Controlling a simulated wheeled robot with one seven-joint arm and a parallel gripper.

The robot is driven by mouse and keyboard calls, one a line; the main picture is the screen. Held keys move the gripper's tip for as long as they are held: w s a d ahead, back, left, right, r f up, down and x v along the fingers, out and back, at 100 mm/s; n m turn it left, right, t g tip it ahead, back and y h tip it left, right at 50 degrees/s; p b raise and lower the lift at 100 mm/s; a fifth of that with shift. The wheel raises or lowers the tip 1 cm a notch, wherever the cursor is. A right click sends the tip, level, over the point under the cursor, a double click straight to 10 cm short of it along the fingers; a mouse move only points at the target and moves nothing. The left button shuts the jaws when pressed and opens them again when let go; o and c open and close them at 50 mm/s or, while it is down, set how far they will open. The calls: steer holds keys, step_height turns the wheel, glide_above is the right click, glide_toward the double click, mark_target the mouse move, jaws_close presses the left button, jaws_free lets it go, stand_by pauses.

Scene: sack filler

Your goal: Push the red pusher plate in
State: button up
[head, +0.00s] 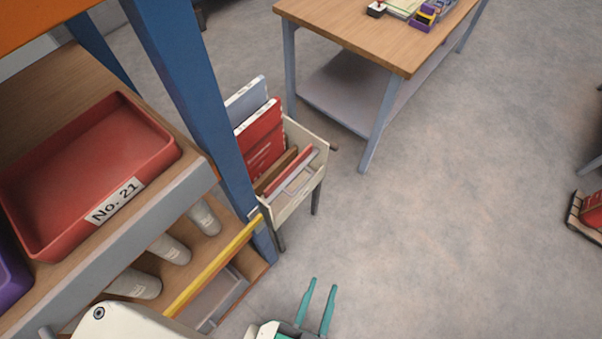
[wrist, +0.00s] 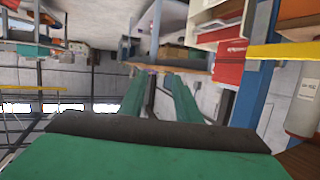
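No plate that I can surely name as the red pusher plate shows. A narrow red plate (head: 289,171) stands in a cream bin on legs (head: 297,203), behind a grey wire-like handle, and may be it. A larger red item with white marks (head: 262,138) stands behind it in the same bin. My gripper (head: 322,285) is at the bottom of the head view, its two green fingers apart with nothing between them. It is in front of and below the bin, clear of it. The fingers also show in the wrist view (wrist: 160,80), pointing away from the camera.
A blue post (head: 190,95) and a shelf with a red tray (head: 85,165) marked No. 21 stand at left. A yellow bar (head: 215,265) and grey cylinders (head: 170,249) are below it. A wooden table (head: 350,30) stands behind. The floor at right is mostly clear.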

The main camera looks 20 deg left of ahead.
steer(key=w+f+m+g, duration=0.2)
steer(key=w+f, duration=0.1)
steer(key=f, duration=0.8)
steer(key=w+f+m+g, duration=0.2)
steer(key=w+f, duration=0.1)
steer(key=f, duration=0.7)
steer(key=g+y, duration=0.5)
steer(key=y, duration=1)
glide_toward(301, 184)
steer(key=x, duration=0.9)
steer(key=shift+w+f, duration=0.1)
steer(key=shift+f, duration=0.35)
steer(key=shift+a+f, duration=0.1)
steer(key=shift+a, duration=0.35)
steer(key=shift+c, duration=0.7)
